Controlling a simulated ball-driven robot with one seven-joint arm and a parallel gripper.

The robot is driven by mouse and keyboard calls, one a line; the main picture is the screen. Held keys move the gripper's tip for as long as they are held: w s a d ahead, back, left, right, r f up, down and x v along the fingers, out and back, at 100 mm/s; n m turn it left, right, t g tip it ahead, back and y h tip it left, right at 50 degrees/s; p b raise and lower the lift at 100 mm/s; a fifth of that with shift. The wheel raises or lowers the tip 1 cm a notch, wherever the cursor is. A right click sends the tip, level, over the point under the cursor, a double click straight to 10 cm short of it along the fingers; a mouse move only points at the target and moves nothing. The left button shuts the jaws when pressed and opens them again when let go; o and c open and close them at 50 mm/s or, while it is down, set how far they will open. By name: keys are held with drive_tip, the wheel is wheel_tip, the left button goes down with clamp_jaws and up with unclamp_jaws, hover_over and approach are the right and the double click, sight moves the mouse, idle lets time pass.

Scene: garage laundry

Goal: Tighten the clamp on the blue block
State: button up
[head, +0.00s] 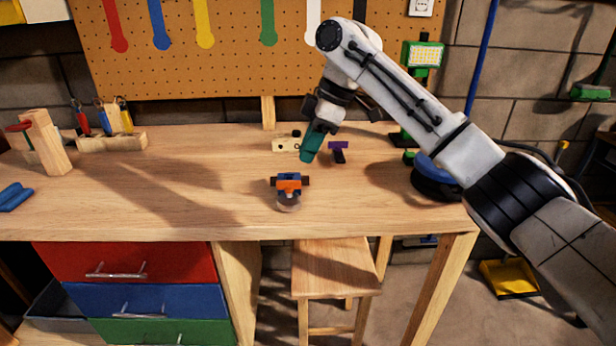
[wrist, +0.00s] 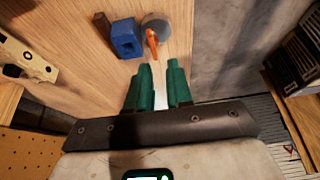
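A blue block (wrist: 126,38) sits on the workbench in the wrist view, with a small orange clamp part (wrist: 152,44) beside it. The orange part also shows in the head view (head: 289,185), in front of the blue and dark pieces. A grey round disc (wrist: 157,25) lies close by the orange part; in the head view the disc (head: 289,204) is at the bench's front edge. My gripper (wrist: 159,67) has two green fingers with a clear gap and nothing between them. In the head view my gripper (head: 308,157) hangs above and behind the clamp, apart from it.
A green work lamp (head: 422,56) is at the back right. A stool (head: 335,265) stands below the front edge. The bench left of the clamp is largely clear.

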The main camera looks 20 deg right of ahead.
sight(296, 181)
drive_tip(key=x, duration=0.5)
drive_tip(key=w+d+b+x, duration=0.1)
drive_tip(key=x, duration=0.2)
drive_tip(key=shift+f, duration=0.2)
idle(0.3)
clamp_jaws()
